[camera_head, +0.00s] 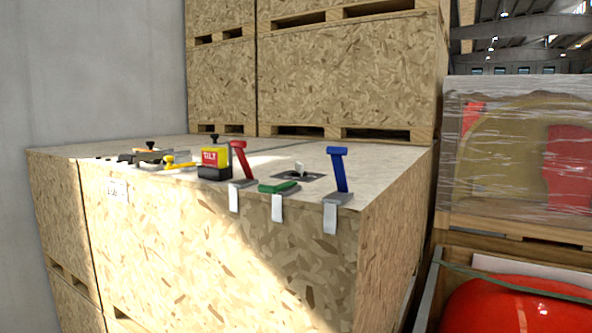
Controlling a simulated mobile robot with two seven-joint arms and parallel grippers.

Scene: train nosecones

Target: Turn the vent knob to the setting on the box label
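A small pale knob (299,167) stands on a dark square plate (288,176) on top of the wooden crate (250,250); it looks like the vent knob. Its setting is too small to read. A white label (118,191) is on the crate's front face at the upper left; its print is too small to read. Neither of my grippers is in view, and nothing touches the knob.
Red (240,160), green (280,187) and blue (338,170) levers stand along the crate's front edge, the green one lying low. A yellow and red "TILT" box (214,158) and several small tools (150,156) are left. Stacked crates (345,75) rise behind.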

